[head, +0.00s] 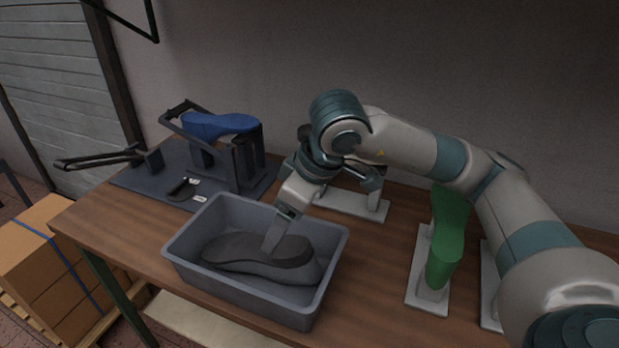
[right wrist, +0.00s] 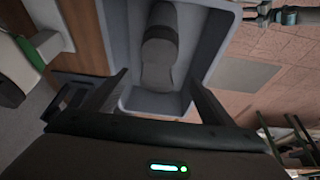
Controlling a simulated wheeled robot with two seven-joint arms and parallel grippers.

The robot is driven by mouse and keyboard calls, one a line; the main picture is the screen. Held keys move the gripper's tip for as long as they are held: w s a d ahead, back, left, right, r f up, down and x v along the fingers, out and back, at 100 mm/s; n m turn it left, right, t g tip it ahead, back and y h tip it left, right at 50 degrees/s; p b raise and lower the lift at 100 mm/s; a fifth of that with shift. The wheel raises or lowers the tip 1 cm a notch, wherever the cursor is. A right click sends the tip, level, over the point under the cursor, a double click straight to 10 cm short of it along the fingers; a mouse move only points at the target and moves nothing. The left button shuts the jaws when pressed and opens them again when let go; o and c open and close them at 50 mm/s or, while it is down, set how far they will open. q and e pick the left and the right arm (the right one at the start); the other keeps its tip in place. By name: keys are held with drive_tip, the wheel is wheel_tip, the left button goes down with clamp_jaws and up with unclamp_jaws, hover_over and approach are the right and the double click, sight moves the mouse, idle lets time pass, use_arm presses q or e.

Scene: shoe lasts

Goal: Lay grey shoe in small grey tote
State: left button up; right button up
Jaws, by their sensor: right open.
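The grey shoe (head: 262,252) lies on its side or sole inside the small grey tote (head: 240,293), long axis running along the tote; its exact resting side is hard to tell. In the right wrist view the shoe (right wrist: 160,50) rests within the walls of the tote (right wrist: 203,45). My right gripper (head: 272,238) reaches down into the tote, its fingers close over the shoe. The right wrist view shows the gripper (right wrist: 162,90) open, fingers apart, with nothing clamped between the tips. My left gripper is out of view.
A blue shoe last (head: 218,124) sits on a dark stand on a dark mat (head: 142,180) at the back left. A green last (head: 447,235) stands on a white base at right. Another white base (head: 345,203) is behind my right gripper. Boxes (head: 40,250) are beside the table.

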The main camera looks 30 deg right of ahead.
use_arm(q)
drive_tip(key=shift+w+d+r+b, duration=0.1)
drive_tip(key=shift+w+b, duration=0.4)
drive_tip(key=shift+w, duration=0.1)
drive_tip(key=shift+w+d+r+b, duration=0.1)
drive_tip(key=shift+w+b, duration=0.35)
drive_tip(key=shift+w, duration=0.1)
use_arm(e)
drive_tip(key=v, duration=1.3)
drive_tip(key=shift+s+d+r, duration=0.15)
drive_tip(key=shift+s+r, duration=0.05)
drive_tip(key=shift+r, duration=0.1)
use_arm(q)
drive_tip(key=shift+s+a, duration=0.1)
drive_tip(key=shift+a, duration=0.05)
use_arm(e)
drive_tip(key=shift+f, duration=0.1)
